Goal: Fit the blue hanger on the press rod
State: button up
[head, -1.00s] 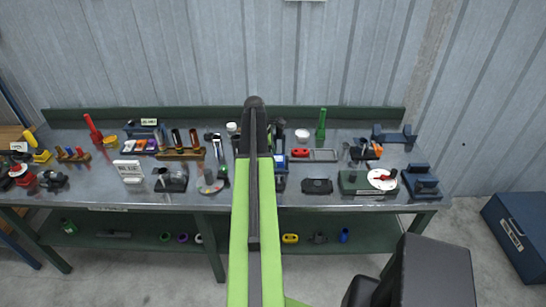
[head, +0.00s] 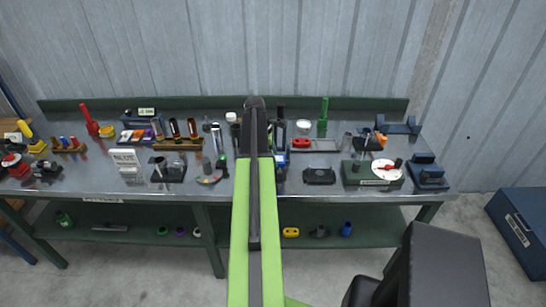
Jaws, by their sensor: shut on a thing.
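My arm's green boom with a black tip (head: 254,103) rises across the middle of the head view. My gripper is hidden behind the boom, so its jaws and anything in them do not show. A small blue patch (head: 281,160) shows just right of the boom; I cannot tell if it is the blue hanger. A dark upright part (head: 280,116) stands behind the boom on the bench and may belong to the press. The press rod cannot be made out.
The steel bench (head: 330,185) carries a red two-hole piece (head: 301,143), a green post (head: 323,114), a green box with a white dial (head: 386,172) and a wooden rack (head: 178,144). A yellow piece (head: 291,232) lies on the lower shelf. A blue chest (head: 522,226) stands right.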

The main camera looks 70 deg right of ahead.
jog(key=shift+f, duration=0.15)
jog(key=shift+f+b, duration=0.75)
jog(key=shift+b, duration=0.2)
jog(key=o, duration=1.3)
jog(key=shift+o, duration=0.2)
jog(key=p+v, duration=1.6)
jog(key=v, duration=0.1)
jog(key=shift+p, duration=0.4)
jog(key=shift+w+r, duration=0.1)
jog(key=shift+r, duration=0.05)
